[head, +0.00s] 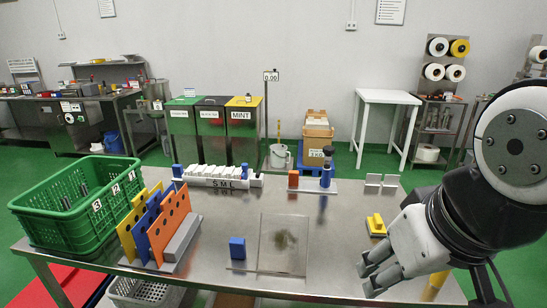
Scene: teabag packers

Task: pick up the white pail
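The white pail (279,156) is small in the head view, beyond the far edge of the steel table. It stands upright, low near the floor, beside the post of a scale reading 0.00. Its lower part is close to the table's far edge in the picture. My gripper (369,279) is at the lower right, over the near right part of the table, far from the pail. Its two fingers are apart and nothing shows between them.
The steel table (340,225) lies between my gripper and the pail. It bears a green crate (75,225), upright coloured panels (160,225), a blue block (237,248) and a yellow block (376,225). Bins (243,135), a carton stack (317,140) and a white table (388,97) stand behind.

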